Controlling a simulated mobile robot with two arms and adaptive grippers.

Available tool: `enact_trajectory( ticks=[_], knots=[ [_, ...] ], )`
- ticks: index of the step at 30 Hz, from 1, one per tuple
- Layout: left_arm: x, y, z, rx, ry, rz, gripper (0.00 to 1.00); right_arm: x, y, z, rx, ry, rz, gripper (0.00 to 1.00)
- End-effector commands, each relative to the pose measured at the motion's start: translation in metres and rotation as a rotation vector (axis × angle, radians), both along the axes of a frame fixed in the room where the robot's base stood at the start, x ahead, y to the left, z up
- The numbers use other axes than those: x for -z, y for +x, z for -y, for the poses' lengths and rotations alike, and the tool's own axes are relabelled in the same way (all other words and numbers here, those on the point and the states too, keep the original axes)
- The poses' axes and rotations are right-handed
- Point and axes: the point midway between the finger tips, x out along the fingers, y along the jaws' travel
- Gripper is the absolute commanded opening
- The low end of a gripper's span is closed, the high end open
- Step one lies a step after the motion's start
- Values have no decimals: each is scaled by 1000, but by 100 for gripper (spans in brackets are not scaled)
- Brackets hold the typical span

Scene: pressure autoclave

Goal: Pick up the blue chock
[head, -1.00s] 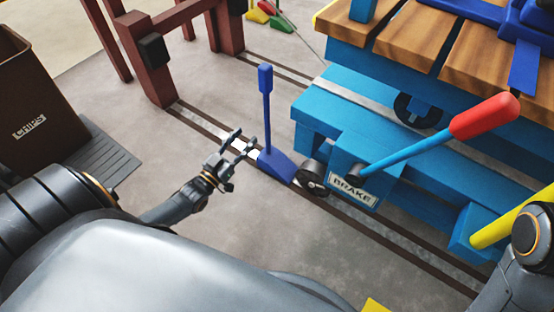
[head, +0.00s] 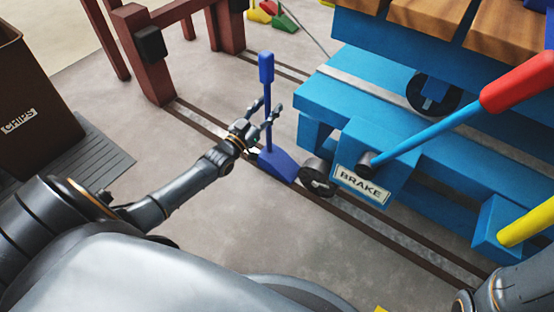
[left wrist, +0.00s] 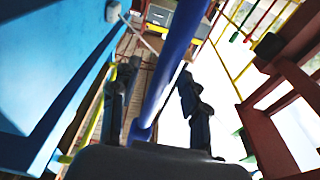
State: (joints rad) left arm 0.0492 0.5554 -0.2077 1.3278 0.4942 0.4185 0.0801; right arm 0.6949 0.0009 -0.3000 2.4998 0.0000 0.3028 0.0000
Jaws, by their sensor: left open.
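The blue chock (head: 277,164) is a dark blue wedge with an upright post and a thicker grip on top. It sits on the rail beside the cart's wheel. My left gripper (head: 266,108) is open, with its fingers on either side of the post below the grip. In the left wrist view the chock's post (left wrist: 172,60) runs between the two open fingers of the gripper (left wrist: 155,85). I cannot tell whether either finger touches the post. My right gripper is not in view; only part of that arm shows at the lower right.
The light blue cart (head: 400,130) with its BRAKE plate (head: 361,186) and red-tipped lever (head: 515,83) stands close on the right. A brown CHIPS bin (head: 30,110) is at the left. A dark red frame (head: 145,60) stands behind. Floor in front of the rails is clear.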

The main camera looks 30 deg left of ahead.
Motion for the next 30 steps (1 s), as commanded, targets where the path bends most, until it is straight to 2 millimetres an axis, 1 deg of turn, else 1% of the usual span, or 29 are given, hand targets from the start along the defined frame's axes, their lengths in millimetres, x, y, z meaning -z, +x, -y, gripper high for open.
enact_trajectory(
  ticks=[7, 8, 9, 14, 20, 21, 30],
  knots=[
    [-1, 2, 0, 0, 0, -2, 45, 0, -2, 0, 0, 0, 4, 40],
    [-1, 2, 0, 0, 0, -2, 41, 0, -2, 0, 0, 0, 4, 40],
    [-1, 2, 0, 0, 0, -2, 33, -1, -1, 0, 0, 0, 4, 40],
    [-1, 2, 0, 0, 0, -2, 0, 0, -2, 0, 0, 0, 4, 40],
    [-1, 2, 0, 0, 0, -1, 0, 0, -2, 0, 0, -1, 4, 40],
    [-5, 3, 0, 0, -2, 9, 0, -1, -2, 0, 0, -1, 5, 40],
    [-7, 3, 0, 0, -2, 8, 0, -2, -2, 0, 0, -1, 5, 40]
  ],
)
